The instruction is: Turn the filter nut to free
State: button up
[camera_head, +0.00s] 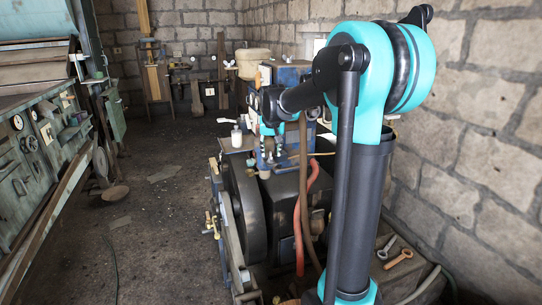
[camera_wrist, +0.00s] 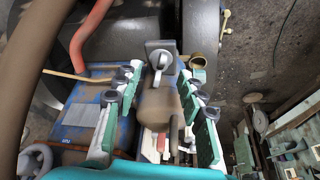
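In the wrist view, a grey fitting with a rounded knob and a short lever (camera_wrist: 162,60) sits at the top of a brown rounded body (camera_wrist: 160,103); it looks like the filter nut, but I cannot tell for sure. My gripper (camera_wrist: 158,88) is open, with one green-and-white finger left of the brown body and one right of it. I see gaps on both sides and cannot tell whether any pad touches. In the head view my gripper (camera_head: 267,145) is small beside the blue engine part, and the nut cannot be made out.
A brass-coloured cup (camera_wrist: 197,61) sits right of the fitting. A red hose (camera_wrist: 88,38) and a blue tank (camera_wrist: 85,118) lie to the left. The engine's large dark wheel (camera_head: 243,205) stands below my gripper. A workbench (camera_head: 45,140) lines the left; the floor between is open.

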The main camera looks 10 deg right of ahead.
jog(key=shift+x, duration=1.4)
grip_shut()
